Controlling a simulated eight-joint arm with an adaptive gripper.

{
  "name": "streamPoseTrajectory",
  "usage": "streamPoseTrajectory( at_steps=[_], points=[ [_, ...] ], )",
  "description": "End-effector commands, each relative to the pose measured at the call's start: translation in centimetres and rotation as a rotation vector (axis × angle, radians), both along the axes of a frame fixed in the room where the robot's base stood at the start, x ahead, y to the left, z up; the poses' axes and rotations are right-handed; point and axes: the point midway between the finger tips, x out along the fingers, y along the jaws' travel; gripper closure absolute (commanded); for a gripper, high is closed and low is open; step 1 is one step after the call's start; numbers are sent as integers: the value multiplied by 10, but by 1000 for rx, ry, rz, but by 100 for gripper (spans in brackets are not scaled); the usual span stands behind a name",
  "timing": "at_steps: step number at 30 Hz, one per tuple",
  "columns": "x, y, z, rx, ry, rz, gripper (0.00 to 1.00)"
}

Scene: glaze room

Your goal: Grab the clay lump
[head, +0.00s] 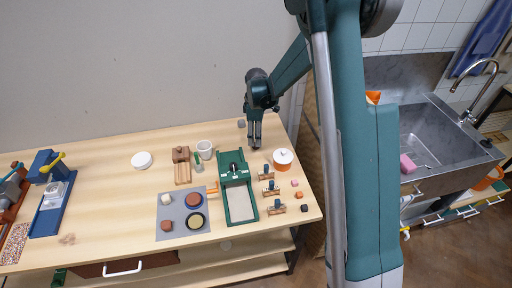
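A small grey lump (241,123) sits on the wooden table near its back edge; it may be the clay lump, but it is too small to be certain. My gripper (254,146) points down over the back right part of the table, to the right of and nearer than the grey lump. The gripper looks apart from the lump. Its fingers are small and dark, and I cannot tell how far apart they are. I see nothing clearly held in it.
A white cup (205,149), an orange pot with a white lid (283,159) and a green tray (239,203) stand near my gripper. A grey mat (174,213) holds round dishes. Small cubes lie at the right edge. The table's back left (90,150) is mostly clear.

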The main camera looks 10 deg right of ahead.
Motion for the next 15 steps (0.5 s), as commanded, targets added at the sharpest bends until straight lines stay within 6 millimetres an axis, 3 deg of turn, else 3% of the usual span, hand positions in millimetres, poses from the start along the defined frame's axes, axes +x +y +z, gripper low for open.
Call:
streamPoseTrajectory(
  at_steps=[8, 15],
  points=[
    [0, -1, -9, 0, 0, 0, 60],
    [-2, -3, -33, 0, 0, 0, 60]
  ],
)
